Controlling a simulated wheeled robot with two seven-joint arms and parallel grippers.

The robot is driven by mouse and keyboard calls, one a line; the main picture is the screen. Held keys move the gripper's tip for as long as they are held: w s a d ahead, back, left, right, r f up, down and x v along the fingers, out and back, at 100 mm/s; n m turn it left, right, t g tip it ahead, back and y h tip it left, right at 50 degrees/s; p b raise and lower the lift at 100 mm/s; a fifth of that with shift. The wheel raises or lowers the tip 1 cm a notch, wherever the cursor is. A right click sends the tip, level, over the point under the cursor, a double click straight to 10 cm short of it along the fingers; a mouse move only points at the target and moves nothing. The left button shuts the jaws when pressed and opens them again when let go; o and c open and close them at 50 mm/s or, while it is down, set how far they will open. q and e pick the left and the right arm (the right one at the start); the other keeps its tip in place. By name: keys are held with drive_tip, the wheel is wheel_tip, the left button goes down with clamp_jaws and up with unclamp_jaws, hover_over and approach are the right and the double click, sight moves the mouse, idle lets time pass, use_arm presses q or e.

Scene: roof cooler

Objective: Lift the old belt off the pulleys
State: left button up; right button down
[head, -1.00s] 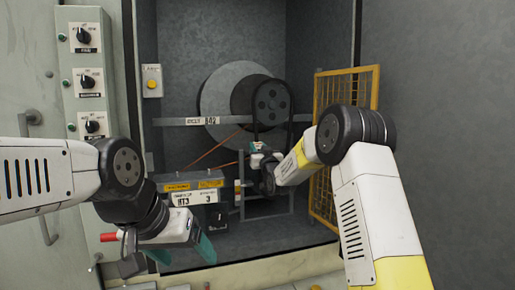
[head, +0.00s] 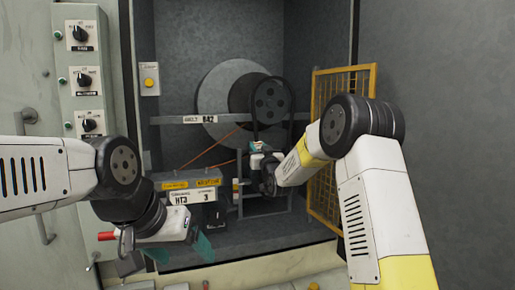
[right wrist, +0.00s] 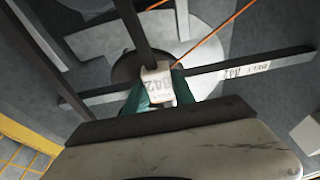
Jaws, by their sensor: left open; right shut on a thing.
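The black belt (head: 291,110) loops over the upper pulley (head: 270,100); its lower part is hidden behind my right arm. My right gripper (head: 260,148) is below that pulley. A dark belt strand (right wrist: 133,25) runs up from the tag in that view. My left gripper (head: 182,250) is open and empty at the lower left, in front of the motor box and clear of the belt.
A large grey disc (head: 215,85) stands behind the pulley. A crossbar (head: 175,120) with a label passes in front. Orange lines (head: 215,145) slant toward the motor box (head: 190,180). A yellow mesh guard (head: 328,200) stands at the right, a switch panel (head: 84,75) at the left.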

drive_tip(key=shift+s+d, duration=0.1)
drive_tip(key=shift+s, duration=0.15)
idle(0.3)
drive_tip(key=s+d+r, duration=0.1)
drive_tip(key=s+d, duration=0.2)
drive_tip(key=s, duration=0.8)
drive_tip(key=shift+s+d, duration=0.15)
drive_tip(key=shift+d, duration=0.15)
idle(1.7)
idle(0.6)
